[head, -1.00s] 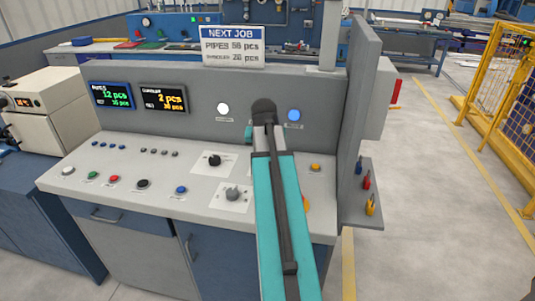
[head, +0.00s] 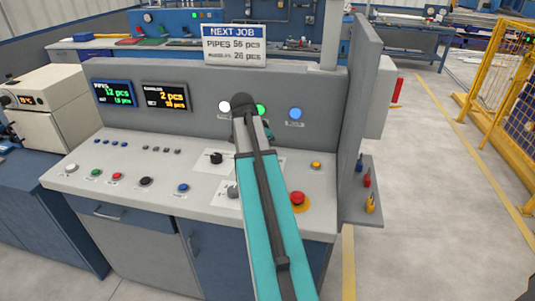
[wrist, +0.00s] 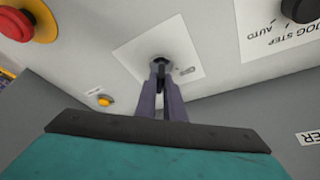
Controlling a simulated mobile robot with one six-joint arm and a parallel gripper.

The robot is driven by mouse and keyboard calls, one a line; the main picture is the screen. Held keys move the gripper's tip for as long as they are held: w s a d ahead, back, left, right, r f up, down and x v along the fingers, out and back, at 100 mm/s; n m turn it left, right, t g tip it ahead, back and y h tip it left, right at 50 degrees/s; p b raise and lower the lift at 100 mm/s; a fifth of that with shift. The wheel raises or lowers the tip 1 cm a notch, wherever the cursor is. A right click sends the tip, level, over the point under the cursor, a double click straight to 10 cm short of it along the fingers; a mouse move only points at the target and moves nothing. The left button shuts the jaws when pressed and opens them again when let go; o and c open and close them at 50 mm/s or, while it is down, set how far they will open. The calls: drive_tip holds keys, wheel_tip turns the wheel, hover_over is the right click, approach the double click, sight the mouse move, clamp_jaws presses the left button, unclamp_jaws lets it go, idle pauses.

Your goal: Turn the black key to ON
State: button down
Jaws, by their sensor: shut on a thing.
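The black key (wrist: 160,62) shows in the wrist view on a white plate (wrist: 135,50) set in the grey panel. My gripper (wrist: 165,72) has its two purple-grey fingers closed around the key, close to the plate. The fingers hide most of the key, so I cannot tell which way it points. A small mark beside it on the plate is too blurred to read. In the head view my teal arm hides the key and the fingertips.
A red emergency stop (head: 298,198) and a yellow button (head: 315,165) are right of my arm. A black selector (head: 216,158) and grey knob (head: 232,190) are on its left. White (head: 224,106), green (head: 260,110) and blue (head: 295,113) lamps line the upright panel.

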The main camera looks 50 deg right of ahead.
drive_tip(key=shift+w+m, duration=0.2)
drive_tip(key=shift+m, duration=0.5)
drive_tip(key=shift+a+g, duration=0.1)
drive_tip(key=shift+g, duration=0.2)
drive_tip(key=c, duration=1.9)
unclamp_jaws()
drive_tip(key=shift+o, duration=0.2)
drive_tip(key=shift+r, duration=0.1)
drive_tip(key=b+v, duration=0.2)
drive_tip(key=v, duration=1.1)
drive_tip(key=shift+r, duration=0.35)
